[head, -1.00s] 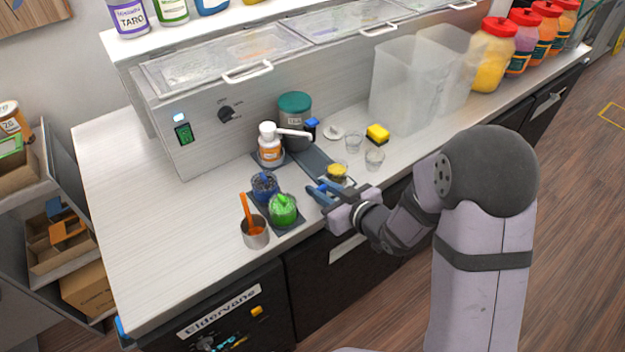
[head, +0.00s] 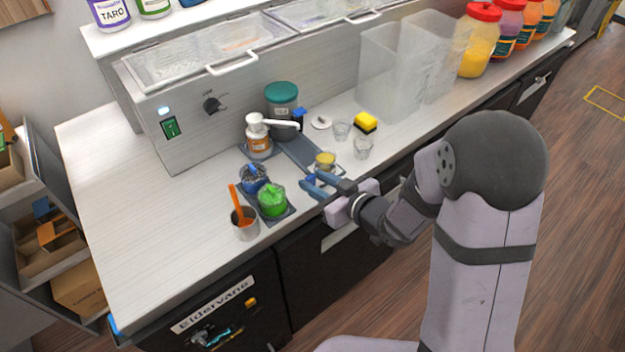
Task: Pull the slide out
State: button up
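The cup sealer is a grey machine with a green top (head: 283,92), standing on the counter. Its flat grey slide (head: 303,153) extends forward from the base. A clear cup with yellow contents (head: 325,160) stands at the slide's front end. A small bright-blue part (head: 311,179) shows near the slide's front, between my fingertips. My gripper (head: 310,180) has two blue fingers spread apart, just in front of the slide at the counter's front edge. I cannot tell whether either finger touches the blue part.
Right are clear cups (head: 363,148) and a yellow sponge (head: 365,122). The left counter is clear.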

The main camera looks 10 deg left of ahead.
jog(key=v, duration=0.3)
jog(key=shift+d, duration=0.1)
jog(key=shift+s+r+p, duration=0.15)
jog(key=shift+r+p, duration=0.05)
jog(key=shift+p, duration=0.25)
jog(key=p, duration=0.2)
jog(key=shift+s+d+r+p, duration=0.1)
jog(key=shift+d+r+p, duration=0.1)
jog(key=shift+p, duration=0.15)
jog(key=p, duration=0.3)
jog(key=shift+s+d+r+p, duration=0.1)
jog(key=shift+s+d+p, duration=0.2)
jog(key=shift+s+d, duration=0.1)
jog(key=shift+s+d+p, duration=0.15)
jog(key=shift+p, duration=0.4)
